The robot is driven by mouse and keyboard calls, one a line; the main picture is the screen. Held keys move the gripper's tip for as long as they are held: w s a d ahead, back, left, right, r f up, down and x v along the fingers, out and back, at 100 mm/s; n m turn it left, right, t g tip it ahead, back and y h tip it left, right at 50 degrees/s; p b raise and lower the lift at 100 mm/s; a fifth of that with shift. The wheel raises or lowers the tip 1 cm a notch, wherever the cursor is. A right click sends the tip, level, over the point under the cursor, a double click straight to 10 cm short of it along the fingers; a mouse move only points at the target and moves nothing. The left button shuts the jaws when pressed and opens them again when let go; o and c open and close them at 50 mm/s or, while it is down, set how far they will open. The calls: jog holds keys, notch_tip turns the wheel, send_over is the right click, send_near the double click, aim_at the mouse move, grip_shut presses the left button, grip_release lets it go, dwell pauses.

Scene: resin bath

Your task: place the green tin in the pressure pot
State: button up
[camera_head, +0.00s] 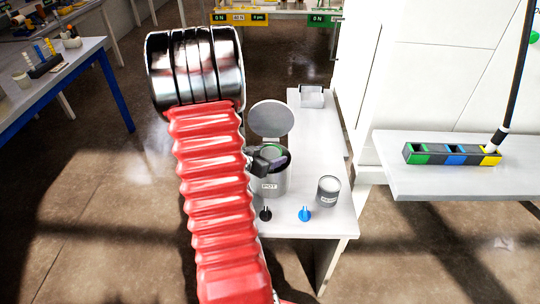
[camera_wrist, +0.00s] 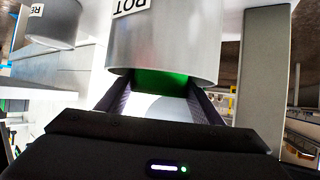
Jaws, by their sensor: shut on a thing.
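The pressure pot (camera_head: 270,186) is a grey metal cylinder marked POT on the white bench. Its round lid (camera_head: 271,119) stands raised behind its open mouth. My gripper (camera_head: 272,161) is at the mouth, partly hidden by my arm. In the wrist view my gripper (camera_wrist: 160,90) is shut on the green tin (camera_wrist: 162,80), with a finger on each side and a pale face between them. The pot (camera_wrist: 165,40) appears upside down there, and its rim hides part of the tin. The tin (camera_head: 270,153) shows at the pot's mouth; how deep it sits I cannot tell.
A grey labelled can (camera_head: 328,191) stands right of the pot. A black knob (camera_head: 266,213) and a blue knob (camera_head: 305,213) are at the bench front. A clear box (camera_head: 312,97) sits at the back. A side shelf (camera_head: 440,180) holds a coloured block row (camera_head: 450,155).

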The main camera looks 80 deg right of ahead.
jog(key=shift+f, duration=0.55)
jog(key=o, duration=1.1)
jog(key=shift+r, duration=0.7)
jog(key=v, duration=1.2)
jog(key=shift+f, duration=0.15)
